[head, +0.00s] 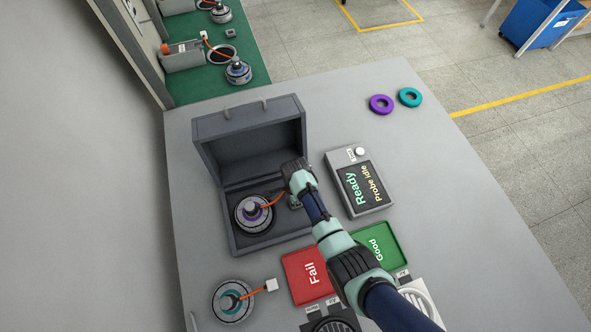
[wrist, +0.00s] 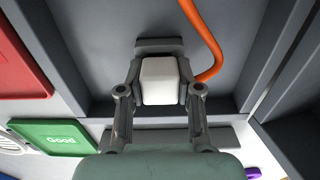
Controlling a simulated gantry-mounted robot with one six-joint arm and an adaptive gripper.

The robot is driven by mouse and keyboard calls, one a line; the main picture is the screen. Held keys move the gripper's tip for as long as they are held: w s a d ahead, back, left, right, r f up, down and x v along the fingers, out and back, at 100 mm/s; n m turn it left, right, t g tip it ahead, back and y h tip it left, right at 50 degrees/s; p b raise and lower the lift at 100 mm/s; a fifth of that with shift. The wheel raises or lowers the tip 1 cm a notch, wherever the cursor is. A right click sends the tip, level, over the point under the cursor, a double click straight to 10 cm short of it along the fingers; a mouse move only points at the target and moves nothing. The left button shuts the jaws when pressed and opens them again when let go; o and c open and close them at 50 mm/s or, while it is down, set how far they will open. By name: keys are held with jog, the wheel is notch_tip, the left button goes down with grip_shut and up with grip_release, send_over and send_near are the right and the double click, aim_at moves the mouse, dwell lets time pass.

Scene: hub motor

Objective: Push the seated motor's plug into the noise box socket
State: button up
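The noise box (head: 228,240) is a grey case with its lid open. A motor (head: 254,214) with a purple centre sits in its left part, and an orange cable runs from it to my gripper. My gripper (head: 293,196) is over the right part of the box. In the wrist view, my gripper (wrist: 160,85) is shut on the white plug (wrist: 160,78), with a finger on each side. A grey block, apparently the socket (wrist: 158,45), lies just beyond the plug. I cannot tell whether they touch. The gripper mostly hides the plug in the head view.
A tester (head: 360,183) reading "Ready, Probe idle" stands right of the box. A red Fail tray (head: 308,275) and green Good tray (head: 380,243) lie in front. Another motor (head: 232,301) with a white plug (head: 271,285) is at front left. Purple (head: 381,104) and teal (head: 410,97) rings lie at the back.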

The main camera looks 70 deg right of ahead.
jog(key=o, duration=0.5)
notch_tip(320, 180, up, 12)
dwell(0.3)
dwell(0.6)
